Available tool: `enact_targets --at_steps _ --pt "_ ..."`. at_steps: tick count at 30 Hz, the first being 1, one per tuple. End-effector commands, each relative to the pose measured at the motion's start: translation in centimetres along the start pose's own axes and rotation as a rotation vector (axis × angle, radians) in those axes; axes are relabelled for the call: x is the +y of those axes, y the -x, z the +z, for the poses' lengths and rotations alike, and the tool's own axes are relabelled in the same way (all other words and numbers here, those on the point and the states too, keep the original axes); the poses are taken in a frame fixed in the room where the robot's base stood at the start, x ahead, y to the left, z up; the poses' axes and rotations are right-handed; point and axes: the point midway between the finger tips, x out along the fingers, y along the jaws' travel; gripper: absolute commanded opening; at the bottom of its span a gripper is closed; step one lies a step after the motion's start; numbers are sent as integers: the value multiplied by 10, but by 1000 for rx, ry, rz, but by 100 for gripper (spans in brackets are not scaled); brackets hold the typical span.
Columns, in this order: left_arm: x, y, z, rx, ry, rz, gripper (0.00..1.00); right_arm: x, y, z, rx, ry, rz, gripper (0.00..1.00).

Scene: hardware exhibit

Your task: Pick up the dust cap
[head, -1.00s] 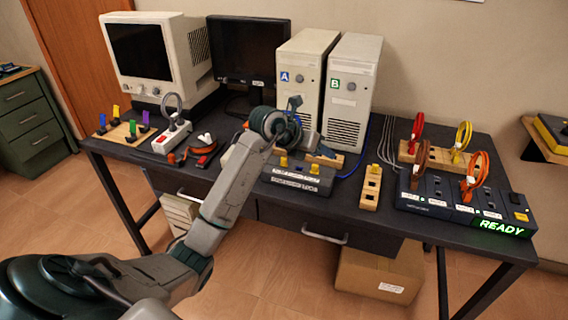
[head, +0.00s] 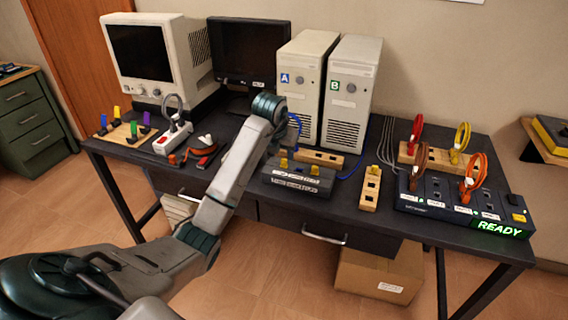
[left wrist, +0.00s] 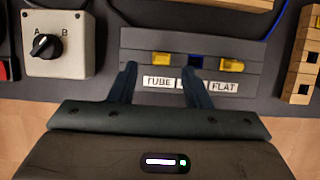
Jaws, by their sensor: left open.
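Two small yellow caps, which look like dust caps, sit on a grey box (head: 290,187): a left one (head: 284,163) and a right one (head: 314,170). The left wrist view shows the same left cap (left wrist: 161,59) and right cap (left wrist: 231,65), with a blue socket (left wrist: 196,61) between them. My left gripper (left wrist: 159,72) is open and empty, its two fingers pointing at the box with the left cap just beyond and between their tips. In the head view my arm largely hides this gripper. My right gripper is not in view.
A white A/B switch box (left wrist: 57,43) stands left of the grey box. A wooden block (head: 369,199) with a yellow piece is to the right, another wooden strip (head: 320,159) behind. Two computer towers (head: 352,90) stand at the back. A READY panel (head: 465,205) holds coloured cable loops.

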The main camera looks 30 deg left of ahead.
Motion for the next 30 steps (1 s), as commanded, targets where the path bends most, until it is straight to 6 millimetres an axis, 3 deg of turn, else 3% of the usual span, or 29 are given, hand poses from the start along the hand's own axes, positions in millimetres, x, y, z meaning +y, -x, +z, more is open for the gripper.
enact_targets --at_steps 3,6,11,18,25,30 --pt "-2 -13 -1 4 0 -2 44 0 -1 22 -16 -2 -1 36" --pt "-2 -26 -2 4 1 -2 44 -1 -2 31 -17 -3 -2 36" --pt "-2 -41 -1 1 -1 -1 44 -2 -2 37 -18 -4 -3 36" --pt "-2 -43 -1 -1 -1 -1 44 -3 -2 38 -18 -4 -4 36" --pt "-2 -43 -1 -1 -1 -1 0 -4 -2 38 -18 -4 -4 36" --pt "-2 -43 -1 -1 -1 -1 0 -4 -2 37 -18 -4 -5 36"
